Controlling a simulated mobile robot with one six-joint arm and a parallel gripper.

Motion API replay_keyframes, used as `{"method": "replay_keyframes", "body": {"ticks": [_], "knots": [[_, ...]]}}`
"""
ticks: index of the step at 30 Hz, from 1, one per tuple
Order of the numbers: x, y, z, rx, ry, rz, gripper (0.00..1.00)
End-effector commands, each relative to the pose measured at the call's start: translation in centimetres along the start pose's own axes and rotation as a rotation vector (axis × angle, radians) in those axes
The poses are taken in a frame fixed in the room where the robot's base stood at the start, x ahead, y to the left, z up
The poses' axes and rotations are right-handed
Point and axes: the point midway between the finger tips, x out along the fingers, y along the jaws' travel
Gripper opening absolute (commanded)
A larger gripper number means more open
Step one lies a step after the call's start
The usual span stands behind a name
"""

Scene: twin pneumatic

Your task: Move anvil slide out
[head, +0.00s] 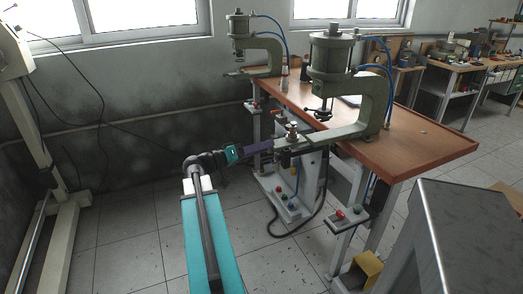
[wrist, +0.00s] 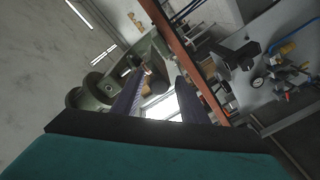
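The near pneumatic press (head: 374,103) is a grey-green C-frame with a cylinder on top. Its lower arm reaches left, and a small metal anvil piece (head: 292,131), apparently the anvil slide, sits at its end. My gripper (head: 272,146), teal with purple fingers, is at the left of this end, pointing at it. In the wrist view the two fingers (wrist: 160,88) stand apart, with the press parts beyond and between them. Contact with the slide cannot be made out; no grip on it shows.
A second press (head: 268,58) stands behind at the left of the brown tabletop (head: 433,150). A grey metal box (head: 465,235) stands at the front right. Valves and a black hose (head: 300,230) are below the table.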

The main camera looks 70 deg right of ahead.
Motion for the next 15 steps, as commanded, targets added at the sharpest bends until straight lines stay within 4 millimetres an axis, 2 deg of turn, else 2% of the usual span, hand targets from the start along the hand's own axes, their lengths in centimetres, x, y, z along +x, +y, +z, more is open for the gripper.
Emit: {"method": "replay_keyframes", "body": {"ticks": [8, 15], "knots": [[0.0, 0.1, 0.0, 0.000, 0.000, 0.002, 0.40], [-1.2, 0.1, 0.0, 0.001, 0.001, 0.001, 0.40]]}}
